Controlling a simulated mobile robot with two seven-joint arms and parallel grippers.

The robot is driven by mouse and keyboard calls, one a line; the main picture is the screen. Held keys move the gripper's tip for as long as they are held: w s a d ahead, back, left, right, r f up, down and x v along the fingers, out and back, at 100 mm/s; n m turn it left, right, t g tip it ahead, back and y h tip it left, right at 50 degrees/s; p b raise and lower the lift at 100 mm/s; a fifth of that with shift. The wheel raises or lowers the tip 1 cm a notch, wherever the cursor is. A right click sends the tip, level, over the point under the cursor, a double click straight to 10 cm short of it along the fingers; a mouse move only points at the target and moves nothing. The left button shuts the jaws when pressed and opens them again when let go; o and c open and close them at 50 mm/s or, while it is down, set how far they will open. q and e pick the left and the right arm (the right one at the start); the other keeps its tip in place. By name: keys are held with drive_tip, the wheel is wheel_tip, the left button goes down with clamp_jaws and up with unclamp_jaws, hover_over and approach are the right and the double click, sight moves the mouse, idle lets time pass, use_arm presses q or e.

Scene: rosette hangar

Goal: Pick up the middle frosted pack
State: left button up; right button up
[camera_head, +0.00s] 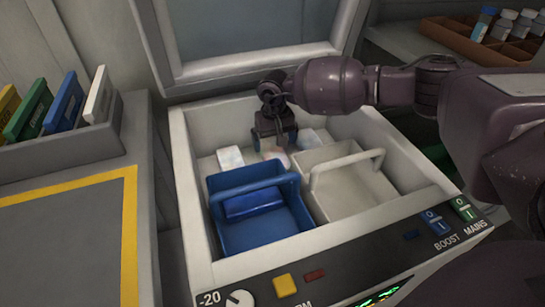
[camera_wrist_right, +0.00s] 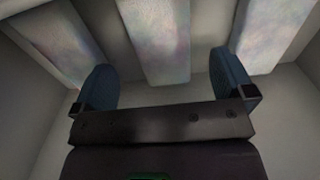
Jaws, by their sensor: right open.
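Three pale frosted packs lie in a row at the back of the open white chest. The middle frosted pack (camera_head: 277,158) is partly hidden by my right gripper (camera_head: 275,143) in the head view. The left pack (camera_head: 230,158) and the right pack (camera_head: 308,139) lie on either side. In the right wrist view my right gripper (camera_wrist_right: 166,85) is open with nothing held. The middle pack (camera_wrist_right: 157,38) shows between its two blue fingers, with the left pack (camera_wrist_right: 60,38) and right pack (camera_wrist_right: 270,32) outside them. I cannot tell the gripper's height above the pack. My left gripper is out of view.
A blue basket (camera_head: 228,239) with a blue pack in it and a white basket (camera_head: 345,205) with a raised handle stand in front of the packs. The chest's walls (camera_head: 187,178) surround them. The raised lid (camera_head: 255,62) stands behind.

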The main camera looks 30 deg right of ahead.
sight(273, 153)
drive_tip(key=f, duration=0.1)
drive_tip(key=f+b, duration=0.1)
drive_tip(key=f, duration=0.3)
drive_tip(key=shift+w, duration=0.25)
drive_tip(key=shift+r, duration=0.2)
drive_tip(key=c, duration=1.1)
